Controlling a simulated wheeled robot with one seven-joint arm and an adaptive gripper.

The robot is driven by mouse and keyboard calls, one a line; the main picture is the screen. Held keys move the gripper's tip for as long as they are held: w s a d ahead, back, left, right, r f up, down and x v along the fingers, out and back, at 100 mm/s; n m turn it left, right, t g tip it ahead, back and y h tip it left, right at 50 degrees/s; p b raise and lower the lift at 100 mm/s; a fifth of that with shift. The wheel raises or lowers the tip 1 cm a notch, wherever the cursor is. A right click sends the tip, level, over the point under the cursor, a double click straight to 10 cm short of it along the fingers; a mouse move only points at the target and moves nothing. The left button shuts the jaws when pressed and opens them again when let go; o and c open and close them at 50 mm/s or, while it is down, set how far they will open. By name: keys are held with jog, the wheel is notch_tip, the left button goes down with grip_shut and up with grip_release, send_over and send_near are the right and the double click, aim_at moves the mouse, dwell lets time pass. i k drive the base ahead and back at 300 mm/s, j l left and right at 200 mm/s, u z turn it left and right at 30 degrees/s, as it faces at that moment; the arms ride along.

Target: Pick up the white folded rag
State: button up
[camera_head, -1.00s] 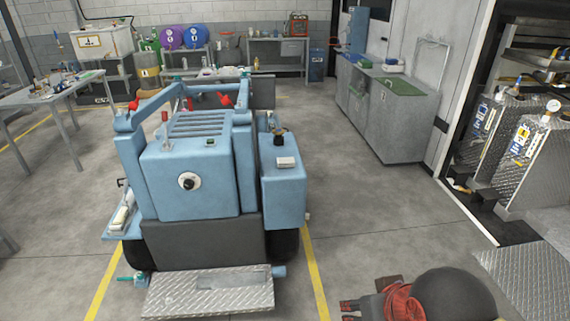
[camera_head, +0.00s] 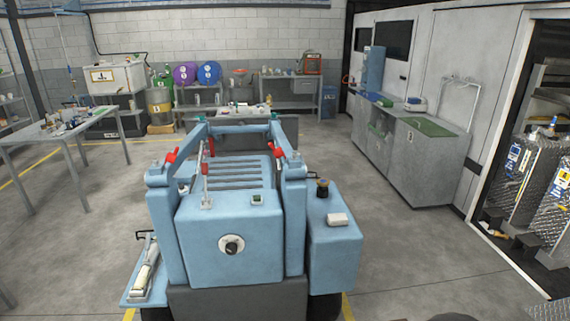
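A small white block-like item, which looks like the folded rag (camera_head: 338,219), lies flat on top of the blue side box at the right of the blue machine (camera_head: 232,255). It lies in front of a small dark knob-like fitting (camera_head: 322,188). Nothing covers it. My gripper is not in view. Only the top of a dark rounded shape shows at the bottom edge, right of the machine, and I cannot tell what it is.
A grey cabinet (camera_head: 432,165) with a green mat stands at the right. A metal-legged table (camera_head: 50,135) stands at the left. Shelves and drums line the back wall. Open floor (camera_head: 410,255) lies between the machine and the cabinet.

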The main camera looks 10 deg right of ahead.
aim_at(337, 218)
jog(key=i+l+u, duration=0.1)
jog(key=l, duration=0.25)
jog(key=i+l+u, duration=0.1)
jog(key=i+l, duration=0.2)
jog(key=i+l+u, duration=0.1)
jog(key=l, duration=0.35)
jog(key=i+l+u, duration=0.1)
jog(key=i+l, duration=0.15)
jog(key=l, duration=0.15)
jog(key=i+l+u, duration=0.1)
jog(key=l, duration=0.3)
jog(key=i+l+u, duration=0.15)
jog(key=i, duration=0.25)
jog(key=i+l+u, duration=0.1)
jog(key=i+l, duration=0.25)
